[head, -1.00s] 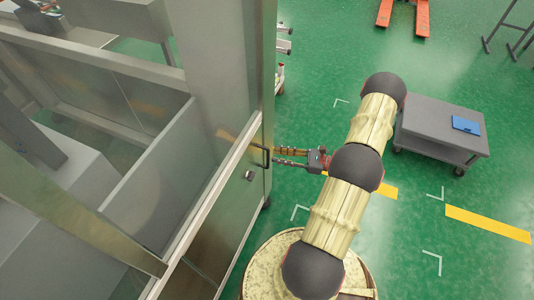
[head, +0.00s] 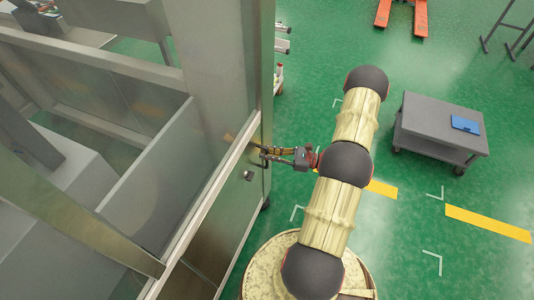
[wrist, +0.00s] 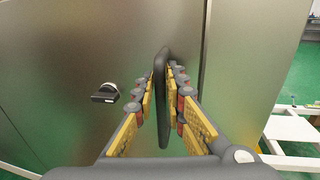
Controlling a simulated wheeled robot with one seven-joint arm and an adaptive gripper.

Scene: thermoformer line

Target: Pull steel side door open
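The steel side door (head: 215,222) is part of the machine's steel and glass enclosure and looks closed. Its dark upright bar handle (wrist: 162,110) sits near the door's right edge in the wrist view. My gripper (head: 268,154) is at the handle in the head view, reaching in from the right. In the wrist view my gripper (wrist: 164,80) has one finger on each side of the bar, and both finger pads lie close against it. A black turn latch (wrist: 104,94) is on the door left of the handle. The fingers partly hide the handle in the head view.
A grey cart (head: 438,128) with a blue item on top stands to the right. An orange pallet jack (head: 402,14) is at the far back. Green floor (head: 440,215) with yellow markings is open to the right of my arm. A steel post (head: 225,60) rises behind the handle.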

